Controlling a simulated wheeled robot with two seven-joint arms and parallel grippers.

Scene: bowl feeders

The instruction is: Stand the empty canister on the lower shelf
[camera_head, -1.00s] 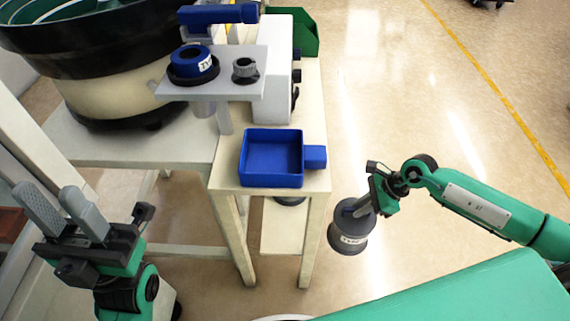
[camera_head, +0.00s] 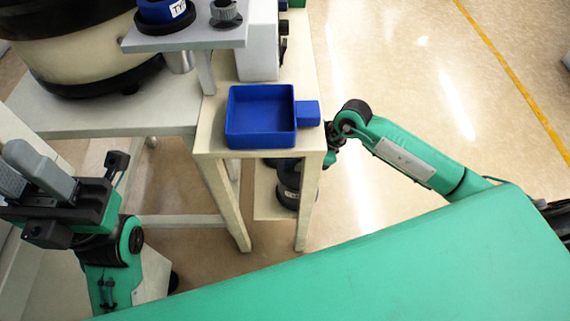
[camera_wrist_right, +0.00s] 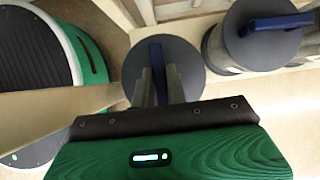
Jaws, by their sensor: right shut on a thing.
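The grey canister (camera_head: 288,190) with a dark lid shows under the small table in the head view, at the lower shelf (camera_head: 264,195), partly hidden by the tabletop. My right gripper (camera_wrist_right: 160,85) is shut on the blue handle of this canister (camera_wrist_right: 190,62) in the wrist view. In the head view its fingers are hidden behind the table corner. I cannot tell whether the canister touches the shelf. A second canister (camera_wrist_right: 240,58) with a blue handle stands beside it, to the right in the wrist view. My left gripper (camera_head: 35,172) is open and empty at the left.
A blue tray (camera_head: 235,140) sits on the small table (camera_head: 215,145) above the shelf. The table's front legs (camera_head: 310,205) and top edge are close to my right arm. A bowl feeder (camera_head: 85,65) stands at the back left. Floor to the right is clear.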

